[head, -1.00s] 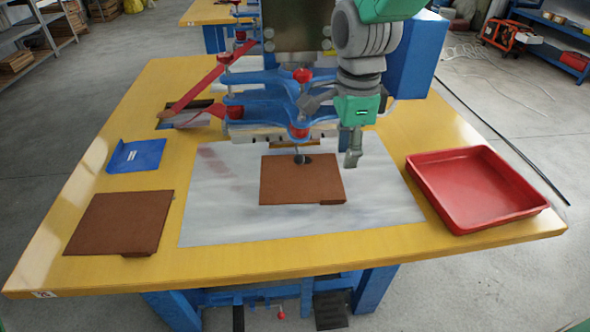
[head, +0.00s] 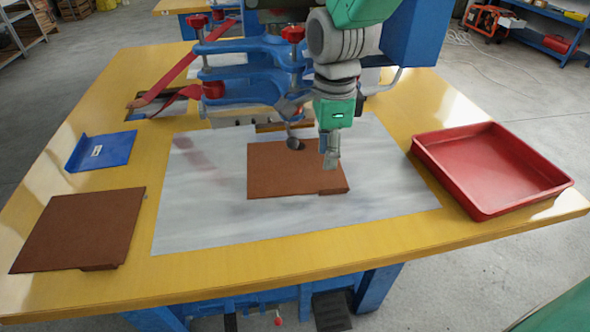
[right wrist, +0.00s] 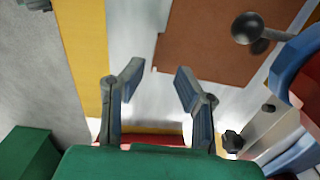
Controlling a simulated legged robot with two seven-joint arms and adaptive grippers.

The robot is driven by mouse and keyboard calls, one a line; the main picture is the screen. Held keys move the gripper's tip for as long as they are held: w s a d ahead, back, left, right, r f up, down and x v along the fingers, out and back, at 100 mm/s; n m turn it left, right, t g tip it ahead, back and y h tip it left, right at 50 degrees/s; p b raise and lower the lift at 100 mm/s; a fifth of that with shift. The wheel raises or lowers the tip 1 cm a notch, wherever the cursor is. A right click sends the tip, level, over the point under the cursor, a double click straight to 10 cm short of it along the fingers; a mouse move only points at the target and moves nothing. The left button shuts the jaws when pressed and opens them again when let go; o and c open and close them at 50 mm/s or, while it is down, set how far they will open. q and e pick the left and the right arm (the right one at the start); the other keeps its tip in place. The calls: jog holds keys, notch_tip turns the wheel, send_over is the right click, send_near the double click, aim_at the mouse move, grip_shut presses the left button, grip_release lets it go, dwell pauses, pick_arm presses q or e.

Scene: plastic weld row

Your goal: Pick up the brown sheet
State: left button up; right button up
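One brown sheet (head: 285,172) lies flat on the pale plate (head: 215,225) at the middle of the table, with a small tab on its near right edge. It also shows in the right wrist view (right wrist: 210,42), beyond the fingertips. A second brown sheet (head: 80,230) lies at the table's left front. My right gripper (head: 329,160) is in front of the middle sheet's right part in the head view, hiding some of it. In the right wrist view my right gripper (right wrist: 158,75) is open, with nothing between its fingers. My left gripper is not in view.
A blue press frame (head: 250,90) with a round dark knob (head: 294,143) stands behind the middle sheet; the knob is close to its far edge. A red tray (head: 490,170) stands at the right. A blue bracket (head: 100,151) lies at the left.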

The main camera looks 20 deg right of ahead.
send_over(325, 188)
notch_tip(325, 188, down, 4)
jog(key=shift+w+f+b, duration=0.1)
jog(key=shift+w+b, duration=0.05)
jog(key=shift+b, duration=0.3)
jog(key=shift+s+f+b, duration=0.2)
jog(key=shift+f+b, duration=1)
jog(key=shift+f, duration=1.45)
jog(key=shift+r, duration=0.1)
jog(key=shift+c, duration=0.3)
grip_shut()
